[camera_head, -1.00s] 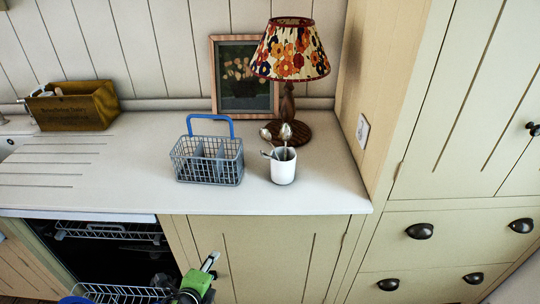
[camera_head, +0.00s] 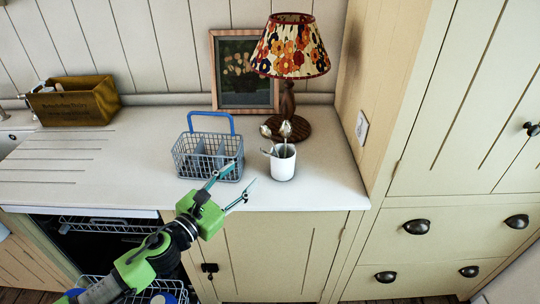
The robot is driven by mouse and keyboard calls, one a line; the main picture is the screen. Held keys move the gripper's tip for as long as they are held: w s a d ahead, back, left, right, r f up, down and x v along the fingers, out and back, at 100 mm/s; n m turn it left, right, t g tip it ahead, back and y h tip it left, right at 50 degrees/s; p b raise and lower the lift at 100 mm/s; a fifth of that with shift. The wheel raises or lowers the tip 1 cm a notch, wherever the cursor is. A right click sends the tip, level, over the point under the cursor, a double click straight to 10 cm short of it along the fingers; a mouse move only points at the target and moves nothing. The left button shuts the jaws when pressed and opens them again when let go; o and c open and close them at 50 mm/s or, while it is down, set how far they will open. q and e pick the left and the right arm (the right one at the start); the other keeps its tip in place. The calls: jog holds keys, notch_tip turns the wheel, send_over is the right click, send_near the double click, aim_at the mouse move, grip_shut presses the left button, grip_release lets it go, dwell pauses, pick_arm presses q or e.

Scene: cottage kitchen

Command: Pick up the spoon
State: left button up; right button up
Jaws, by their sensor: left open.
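Spoons (camera_head: 286,130) stand in a white cup (camera_head: 283,163) on the counter, their bowls sticking up above the rim; their lower parts are hidden inside the cup. My left gripper (camera_head: 237,183) is open and empty. It is in front of the grey wire basket at the counter's front edge, to the left of and nearer than the cup, with its fingers pointing up and right toward it. It appears apart from the cup. My right gripper is not in view.
The grey wire basket with a blue handle (camera_head: 211,115) stands left of the cup. A floral lamp (camera_head: 291,50) and a framed picture (camera_head: 244,72) stand behind. A wooden box (camera_head: 74,104) is at the far left. An open dishwasher (camera_head: 100,245) is below the counter.

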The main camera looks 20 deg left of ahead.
aim_at(266, 153)
pick_arm(q)
jog(key=p+x, duration=0.1)
jog(key=x, duration=0.3)
jog(key=p+x, duration=0.1)
jog(key=x, duration=0.3)
jog(key=p+x, duration=0.1)
jog(key=x, duration=0.3)
jog(key=shift+d+r+p, duration=0.2)
jog(key=shift+r+p, duration=0.05)
jog(key=shift+p, duration=0.15)
jog(key=shift+w+d+f, duration=0.1)
jog(key=shift+w+d, duration=0.05)
jog(key=shift+w, duration=0.2)
jog(key=c, duration=1.2)
